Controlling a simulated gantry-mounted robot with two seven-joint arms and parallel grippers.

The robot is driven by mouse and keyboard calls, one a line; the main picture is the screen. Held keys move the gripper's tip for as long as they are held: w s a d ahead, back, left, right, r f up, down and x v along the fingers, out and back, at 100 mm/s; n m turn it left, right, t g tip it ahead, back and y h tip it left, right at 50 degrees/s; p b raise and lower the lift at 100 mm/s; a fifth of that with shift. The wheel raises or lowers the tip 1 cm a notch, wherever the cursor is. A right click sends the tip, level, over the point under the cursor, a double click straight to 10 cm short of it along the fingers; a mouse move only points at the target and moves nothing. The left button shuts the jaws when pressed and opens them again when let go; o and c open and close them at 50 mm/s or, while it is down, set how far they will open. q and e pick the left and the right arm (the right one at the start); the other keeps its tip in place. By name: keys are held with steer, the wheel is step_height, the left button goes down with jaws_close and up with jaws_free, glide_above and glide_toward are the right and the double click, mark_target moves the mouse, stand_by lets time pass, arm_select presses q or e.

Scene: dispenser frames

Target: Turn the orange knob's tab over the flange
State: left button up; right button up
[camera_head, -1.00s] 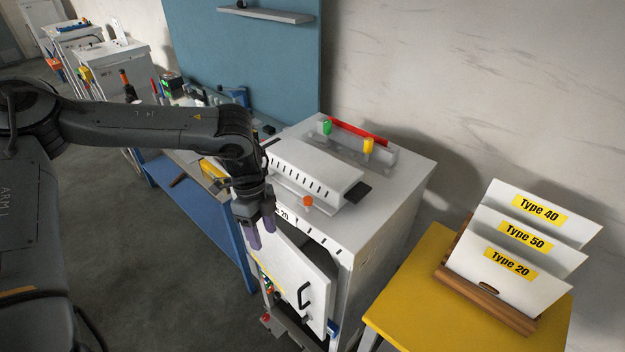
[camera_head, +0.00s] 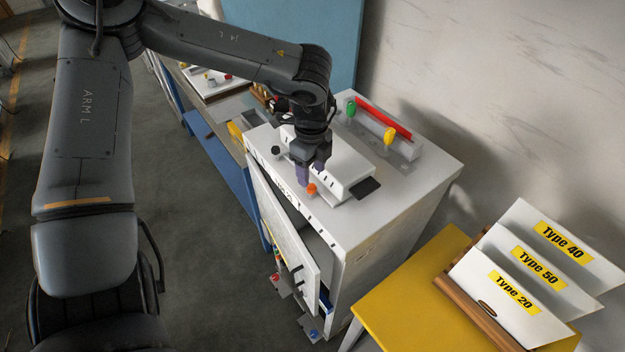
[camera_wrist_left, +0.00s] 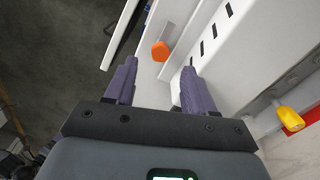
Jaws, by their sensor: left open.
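The orange knob (camera_head: 311,190) sits on the white dispenser cabinet's top (camera_head: 390,205), at the front side of the raised white block (camera_head: 345,170). It also shows in the left wrist view (camera_wrist_left: 160,51), just beyond and between my open fingertips. A grey strip beside the knob there may be its tab or part of the flange; I cannot tell which. My left gripper (camera_head: 312,176) is open and empty, pointing down above the cabinet top right next to the knob. In the wrist view its purple fingers (camera_wrist_left: 155,75) are apart and do not touch the knob. My right gripper is not in view.
A green knob (camera_head: 351,106), a yellow knob (camera_head: 389,135) and a red bar (camera_head: 380,117) are at the cabinet's back. A dark knob (camera_head: 276,150) is left of my gripper. The cabinet door (camera_head: 285,235) stands open. A yellow table (camera_head: 400,305) holds labelled cards.

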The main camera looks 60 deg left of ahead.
mark_target(312, 186)
arm_select(q)
steer(key=shift+f+p, duration=0.35)
steer(key=shift+f, duration=2.2)
jaws_close()
